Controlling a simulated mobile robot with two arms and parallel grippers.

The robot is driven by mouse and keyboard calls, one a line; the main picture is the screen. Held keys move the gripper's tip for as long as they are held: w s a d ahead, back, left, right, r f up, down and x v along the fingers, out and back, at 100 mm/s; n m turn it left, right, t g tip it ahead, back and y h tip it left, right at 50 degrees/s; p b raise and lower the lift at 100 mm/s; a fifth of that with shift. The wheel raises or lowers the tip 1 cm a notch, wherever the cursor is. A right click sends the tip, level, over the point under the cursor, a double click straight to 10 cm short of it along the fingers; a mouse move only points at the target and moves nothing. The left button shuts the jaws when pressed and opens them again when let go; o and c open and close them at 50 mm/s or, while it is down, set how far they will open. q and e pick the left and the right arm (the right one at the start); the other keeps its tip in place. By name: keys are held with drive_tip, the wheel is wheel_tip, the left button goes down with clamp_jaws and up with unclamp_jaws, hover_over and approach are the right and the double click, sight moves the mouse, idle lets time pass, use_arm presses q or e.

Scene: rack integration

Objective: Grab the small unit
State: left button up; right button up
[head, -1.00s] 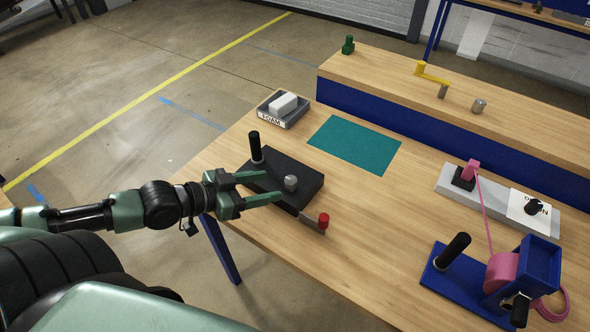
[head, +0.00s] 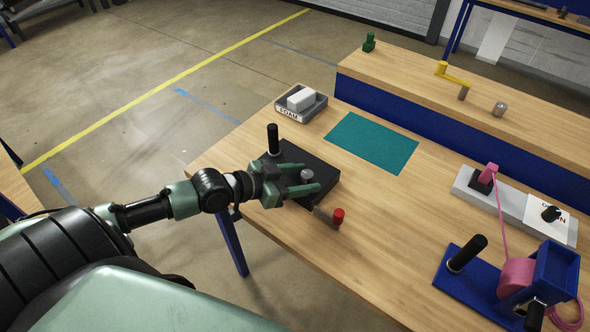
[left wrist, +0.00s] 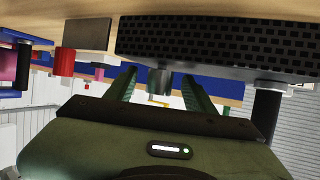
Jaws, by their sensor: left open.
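The small unit is probably the black box (head: 322,187) on the near left of the wooden table; it carries a black upright post (head: 273,139), a grey round knob (head: 307,174) and a side bar with a red knob (head: 338,215). My left gripper (head: 311,176) is open over the box, its two green fingers either side of the grey knob. In the left wrist view, which is upside down, the knob (left wrist: 160,82) shows between the fingers; contact cannot be told. The black box's perforated face (left wrist: 220,42) also shows there. My right gripper is not in view.
A grey FOAM tray (head: 314,108) with a white block and a teal mat (head: 372,143) lie beyond the box. A blue unit (head: 465,279) with pink parts stands at right, near a grey strip (head: 510,207). A raised shelf (head: 420,97) runs behind.

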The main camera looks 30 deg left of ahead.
use_arm(q)
clamp_jaws()
idle(1.4)
drive_tip(key=shift+r, duration=0.1)
